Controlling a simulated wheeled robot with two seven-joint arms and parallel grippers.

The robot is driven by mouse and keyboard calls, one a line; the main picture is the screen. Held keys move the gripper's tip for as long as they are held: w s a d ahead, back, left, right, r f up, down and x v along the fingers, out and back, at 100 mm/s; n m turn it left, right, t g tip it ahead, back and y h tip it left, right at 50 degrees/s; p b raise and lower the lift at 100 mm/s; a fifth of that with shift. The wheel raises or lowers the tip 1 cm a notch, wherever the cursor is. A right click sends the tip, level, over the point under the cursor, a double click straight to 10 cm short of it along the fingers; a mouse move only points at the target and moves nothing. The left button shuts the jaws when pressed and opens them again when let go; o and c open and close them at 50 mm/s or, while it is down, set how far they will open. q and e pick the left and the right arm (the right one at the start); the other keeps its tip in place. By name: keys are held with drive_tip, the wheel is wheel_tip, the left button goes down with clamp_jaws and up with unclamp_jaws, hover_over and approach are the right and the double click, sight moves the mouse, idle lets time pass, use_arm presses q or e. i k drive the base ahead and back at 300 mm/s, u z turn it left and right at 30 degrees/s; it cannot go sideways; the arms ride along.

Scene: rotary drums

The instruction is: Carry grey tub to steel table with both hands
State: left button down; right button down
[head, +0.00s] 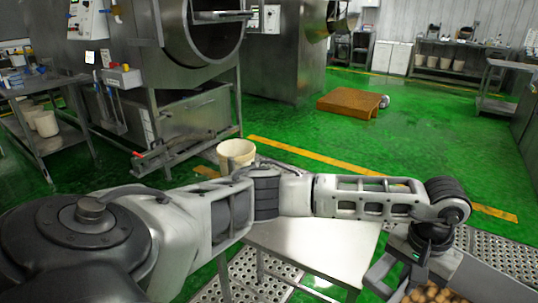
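The grey tub (381,275) is at the bottom right, cut off by the frame's lower edge. Several brown round pieces (428,294) lie in it. My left arm reaches across the picture from the left, and my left gripper (424,252) points down at the tub's far left side. Its fingertips are hidden, so I cannot tell whether it grips the rim. My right gripper is out of view. A table with a pale, smooth top (318,252), probably the steel table, stands left of the tub, partly behind my arm.
A cream bucket (236,153) stands beyond my arm. A large steel drum machine (190,70) fills the back left. A brown low platform (350,102) lies on the open green floor (300,125). Perforated metal grating (500,262) is at the right.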

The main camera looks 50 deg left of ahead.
sight(324, 230)
drive_tip(key=u, duration=1.25)
drive_tip(key=i, duration=1)
